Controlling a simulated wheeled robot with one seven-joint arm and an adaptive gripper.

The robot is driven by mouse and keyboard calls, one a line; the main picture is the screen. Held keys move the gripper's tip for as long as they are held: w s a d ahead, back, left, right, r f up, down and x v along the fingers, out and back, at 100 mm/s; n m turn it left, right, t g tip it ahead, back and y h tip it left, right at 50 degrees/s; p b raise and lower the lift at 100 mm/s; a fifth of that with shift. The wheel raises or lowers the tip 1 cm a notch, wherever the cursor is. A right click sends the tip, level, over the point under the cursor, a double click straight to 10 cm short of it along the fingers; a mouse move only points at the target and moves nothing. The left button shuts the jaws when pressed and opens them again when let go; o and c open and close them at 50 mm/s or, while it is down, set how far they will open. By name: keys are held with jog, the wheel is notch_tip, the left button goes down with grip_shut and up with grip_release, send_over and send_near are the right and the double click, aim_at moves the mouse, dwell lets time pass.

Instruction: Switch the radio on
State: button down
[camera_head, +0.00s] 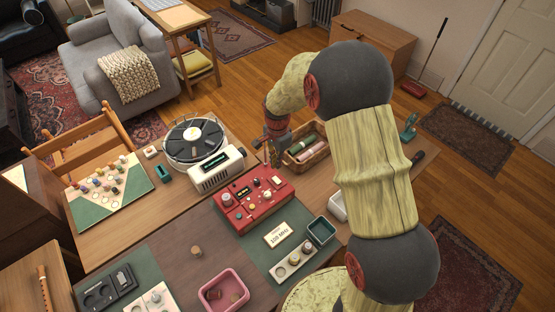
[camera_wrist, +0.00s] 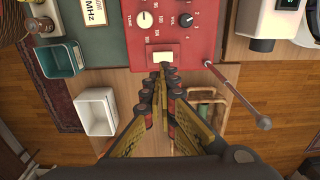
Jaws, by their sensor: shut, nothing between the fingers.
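The red radio (camera_head: 240,213) stands on the table in the head view, with knobs and a small display on its top. In the wrist view, the radio (camera_wrist: 205,45) shows a tuning dial (camera_wrist: 144,19), a VOL knob (camera_wrist: 186,20) and a cream switch (camera_wrist: 162,57) near its edge. My gripper (camera_wrist: 167,69) is shut and empty, its fingertips beside the switch in the picture; I cannot tell whether they touch it. In the head view my gripper (camera_head: 275,158) is at the radio's far side. The switch's on or off position is unclear.
A silver rod with a round tip (camera_wrist: 240,95) sticks out beside my fingers. A wicker basket (camera_head: 310,158), a white device (camera_head: 217,170) and a turntable (camera_head: 194,140) stand close behind the radio. A 100 MHz card (camera_head: 278,235) and a green tray (camera_head: 321,231) lie nearer.

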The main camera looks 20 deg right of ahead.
aim_at(278, 181)
notch_tip(278, 181, down, 9)
jog(key=shift+f+b, duration=0.15)
jog(key=shift+b, duration=0.4)
